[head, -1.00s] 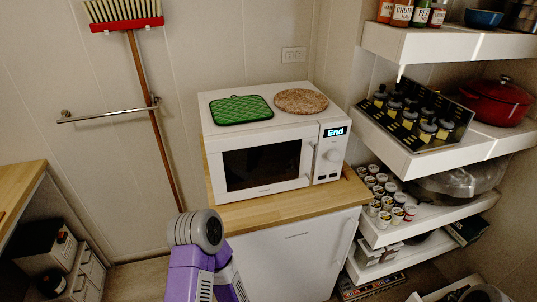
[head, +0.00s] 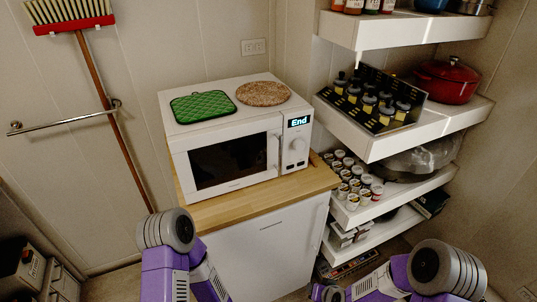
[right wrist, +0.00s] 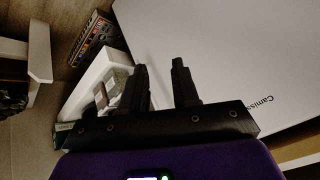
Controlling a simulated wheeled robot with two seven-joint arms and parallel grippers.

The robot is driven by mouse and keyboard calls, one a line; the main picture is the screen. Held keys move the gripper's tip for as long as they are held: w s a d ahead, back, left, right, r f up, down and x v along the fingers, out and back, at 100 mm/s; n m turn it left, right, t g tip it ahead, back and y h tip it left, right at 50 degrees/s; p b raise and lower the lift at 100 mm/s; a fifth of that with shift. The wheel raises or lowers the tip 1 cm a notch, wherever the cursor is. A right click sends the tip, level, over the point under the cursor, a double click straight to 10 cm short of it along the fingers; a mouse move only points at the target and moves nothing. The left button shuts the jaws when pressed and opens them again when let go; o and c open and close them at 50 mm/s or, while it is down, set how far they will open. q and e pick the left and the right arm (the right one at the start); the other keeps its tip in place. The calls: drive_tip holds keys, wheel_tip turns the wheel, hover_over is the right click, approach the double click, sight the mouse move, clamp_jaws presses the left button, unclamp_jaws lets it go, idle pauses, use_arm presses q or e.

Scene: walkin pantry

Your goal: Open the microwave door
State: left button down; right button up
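The white microwave (head: 228,142) sits on a wooden top over a white cabinet, its display reading "End". Its door (head: 232,160) with a dark window looks closed, and the handle (head: 276,155) is at the door's right edge, beside the control panel. My right gripper shows in the right wrist view (right wrist: 160,82), with its two dark fingers apart and nothing between them. It is in front of the white cabinet face, below the microwave. My left arm (head: 180,250) shows at the bottom of the head view, but its gripper is out of frame.
A green pot holder (head: 203,106) and a round cork mat (head: 263,93) lie on the microwave. White shelves (head: 375,140) with jars, cups and a red pot (head: 447,80) stand close on the right. A broom (head: 100,100) and a wall rail (head: 60,122) are on the left.

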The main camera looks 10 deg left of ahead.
drive_tip(key=w+a+r+n+t+y, duration=0.1)
drive_tip(key=w+a+r+n+t, duration=0.35)
drive_tip(key=w+r, duration=0.95)
drive_tip(key=t+y+p, duration=0.1)
drive_tip(key=t+y, duration=0.2)
drive_tip(key=t, duration=0.3)
approach(281, 155)
drive_tip(key=x, duration=0.3)
drive_tip(key=shift+x, duration=3.8)
clamp_jaws()
